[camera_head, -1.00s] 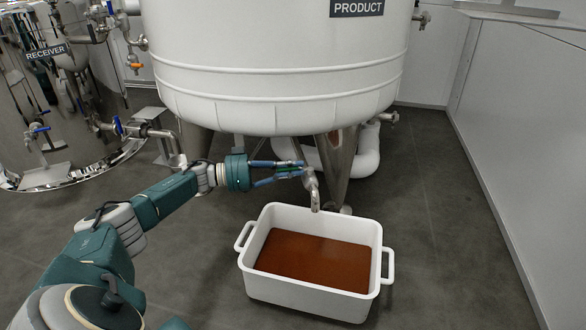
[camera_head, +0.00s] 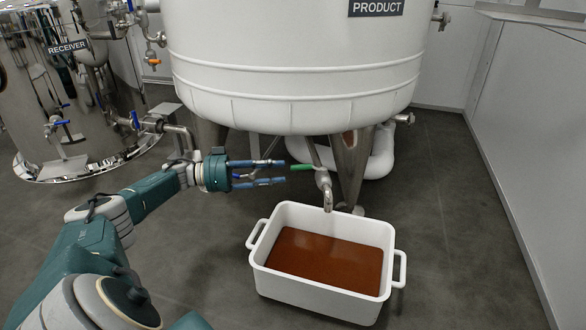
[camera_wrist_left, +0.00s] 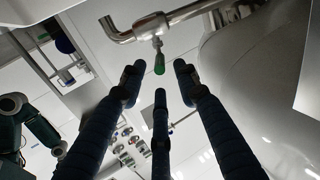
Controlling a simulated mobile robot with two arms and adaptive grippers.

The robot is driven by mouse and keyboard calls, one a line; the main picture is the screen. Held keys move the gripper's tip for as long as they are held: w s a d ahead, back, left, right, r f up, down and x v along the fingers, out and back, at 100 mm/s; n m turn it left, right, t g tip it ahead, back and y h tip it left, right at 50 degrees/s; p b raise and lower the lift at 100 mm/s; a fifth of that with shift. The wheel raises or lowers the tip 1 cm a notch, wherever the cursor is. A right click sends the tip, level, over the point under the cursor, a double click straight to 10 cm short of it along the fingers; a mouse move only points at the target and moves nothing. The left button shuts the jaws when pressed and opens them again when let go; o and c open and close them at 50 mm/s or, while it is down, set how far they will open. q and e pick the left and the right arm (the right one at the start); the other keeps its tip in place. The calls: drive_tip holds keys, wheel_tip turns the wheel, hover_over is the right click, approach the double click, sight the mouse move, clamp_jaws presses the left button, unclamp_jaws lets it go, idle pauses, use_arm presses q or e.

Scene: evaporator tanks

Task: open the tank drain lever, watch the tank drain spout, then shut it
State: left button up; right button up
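The drain lever, with a green handle (camera_head: 302,167), points left, crosswise to the metal drain spout (camera_head: 325,185) under the white product tank (camera_head: 290,60). No stream shows below the spout's mouth. My left gripper (camera_head: 284,171) is just left of the lever, its blue-black fingers spread and empty, apart from the handle. In the left wrist view the green handle (camera_wrist_left: 159,65) hangs from the spout pipe (camera_wrist_left: 150,27), beyond the open fingertips (camera_wrist_left: 158,85). My right gripper is not in view.
A white tub (camera_head: 310,295) with two handles stands on the floor below the spout, holding reddish-brown liquid (camera_head: 325,260). A steel tank leg (camera_head: 352,165) is just behind the spout. A shiny receiver tank (camera_head: 75,90) with valves stands at the left. Grey floor is clear at the right.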

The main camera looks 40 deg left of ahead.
use_arm(q)
drive_tip(key=v, duration=0.2)
drive_tip(key=shift+s+a, duration=0.2)
idle(0.5)
